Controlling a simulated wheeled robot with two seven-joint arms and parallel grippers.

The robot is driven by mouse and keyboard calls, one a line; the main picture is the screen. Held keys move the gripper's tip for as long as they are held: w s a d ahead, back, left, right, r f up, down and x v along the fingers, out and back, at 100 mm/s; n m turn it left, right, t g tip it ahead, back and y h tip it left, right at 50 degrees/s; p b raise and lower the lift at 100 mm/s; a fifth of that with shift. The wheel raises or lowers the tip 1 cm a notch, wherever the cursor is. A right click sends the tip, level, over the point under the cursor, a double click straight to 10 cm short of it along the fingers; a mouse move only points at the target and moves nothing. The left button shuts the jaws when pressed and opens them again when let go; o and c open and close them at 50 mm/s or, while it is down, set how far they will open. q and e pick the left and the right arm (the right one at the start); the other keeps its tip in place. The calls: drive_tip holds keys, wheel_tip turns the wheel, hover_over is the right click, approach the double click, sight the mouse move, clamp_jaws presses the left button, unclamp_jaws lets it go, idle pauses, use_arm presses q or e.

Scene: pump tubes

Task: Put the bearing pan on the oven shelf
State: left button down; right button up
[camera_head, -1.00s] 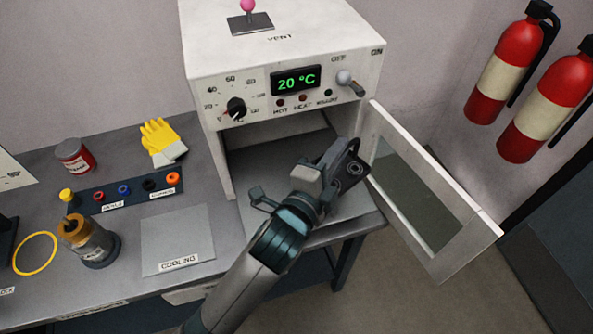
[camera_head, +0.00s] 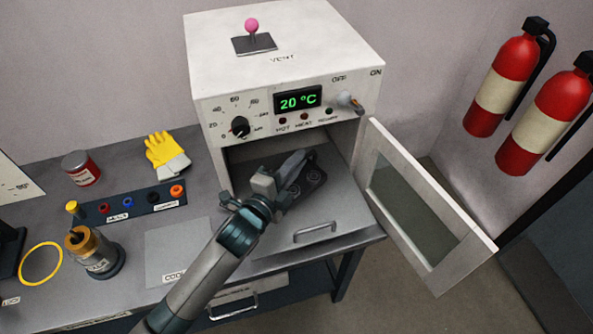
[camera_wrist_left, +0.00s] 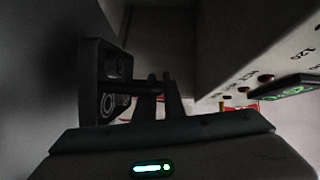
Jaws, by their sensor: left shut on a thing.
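The bearing pan (camera_head: 313,178) is dark, with ring-shaped bearings on it. My left gripper (camera_head: 270,187) is shut on it and holds it in the oven opening, over the grey oven shelf (camera_head: 283,236). Whether the pan touches the shelf is unclear. The left wrist view shows the pan (camera_wrist_left: 104,88) at the left of the fingers (camera_wrist_left: 160,92), dark and seen at a steep angle. The white oven (camera_head: 210,130) reads 20 °C, and its door (camera_head: 425,200) stands open to the right. My right gripper is not in view.
The shelf's front handle (camera_head: 315,233) is clear of the arm. Left of the oven are yellow gloves (camera_head: 167,155), a red can (camera_head: 81,168), a rack with coloured caps (camera_head: 130,203), a grey cooling plate (camera_head: 180,250) and a brass-topped jar (camera_head: 95,252). Fire extinguishers (camera_head: 508,78) hang at right.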

sight(297, 182)
use_arm(q)
drive_tip(key=shift+r, duration=0.1)
drive_tip(key=shift+f, duration=0.6)
drive_tip(key=shift+f+p, duration=0.45)
drive_tip(key=shift+f, duration=0.9)
drive_tip(key=shift+f, duration=0.15)
drive_tip(key=c, duration=1.8)
unclamp_jaws()
drive_tip(key=shift+c, duration=0.2)
